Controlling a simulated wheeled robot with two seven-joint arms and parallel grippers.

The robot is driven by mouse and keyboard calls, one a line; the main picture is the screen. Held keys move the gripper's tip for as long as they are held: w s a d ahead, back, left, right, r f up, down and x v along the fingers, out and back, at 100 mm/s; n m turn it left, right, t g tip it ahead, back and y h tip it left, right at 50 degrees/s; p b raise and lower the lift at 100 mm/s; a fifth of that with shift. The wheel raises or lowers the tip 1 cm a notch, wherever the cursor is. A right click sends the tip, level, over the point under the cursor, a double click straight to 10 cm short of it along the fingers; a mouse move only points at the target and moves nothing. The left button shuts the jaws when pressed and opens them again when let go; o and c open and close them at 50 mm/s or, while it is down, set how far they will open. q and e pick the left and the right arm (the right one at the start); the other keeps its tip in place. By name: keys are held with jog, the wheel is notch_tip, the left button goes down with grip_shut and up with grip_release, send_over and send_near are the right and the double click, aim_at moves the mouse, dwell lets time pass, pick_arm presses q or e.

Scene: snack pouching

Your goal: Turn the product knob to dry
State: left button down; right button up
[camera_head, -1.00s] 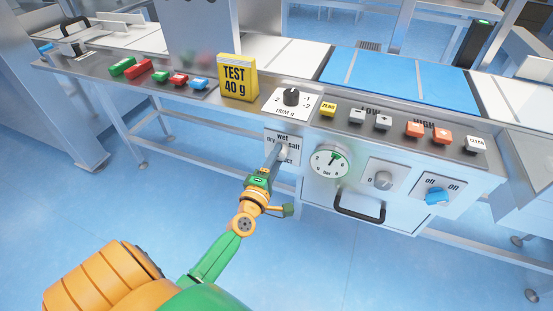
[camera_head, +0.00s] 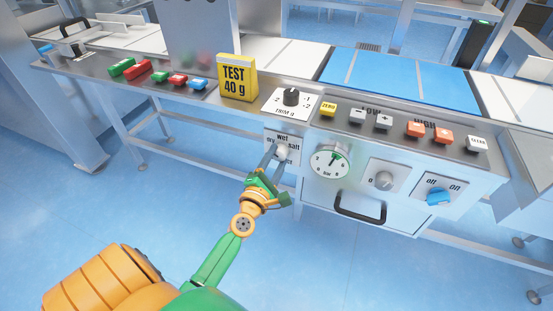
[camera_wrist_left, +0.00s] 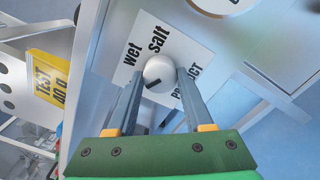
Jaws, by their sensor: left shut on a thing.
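The product knob (camera_head: 281,150) is a round pale knob on a white plate on the machine's front. It also shows in the left wrist view (camera_wrist_left: 159,70), with a dark mark on its lower side. Which word the mark points at I cannot tell. My left gripper (camera_head: 277,152) is shut on the knob, one finger on each side of it, as the left wrist view (camera_wrist_left: 160,76) shows. On the plate (camera_wrist_left: 142,28) I read wet, salt and PRODUCT there; dry is hidden in that view, but shows faintly left of the knob in the head view. My right gripper is not in view.
Above the plate is the trim dial (camera_head: 291,97). To its right are a round gauge (camera_head: 329,161), a grey knob (camera_head: 384,180), a blue off/on switch (camera_head: 438,197) and a black handle (camera_head: 360,208). A yellow TEST 40 g block (camera_head: 237,78) stands on the ledge.

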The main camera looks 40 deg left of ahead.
pick_arm(q)
jog(key=shift+f, duration=0.1)
jog(key=shift+c, duration=1.5)
grip_release()
jog(key=v, duration=0.7)
jog(key=shift+b, duration=0.3)
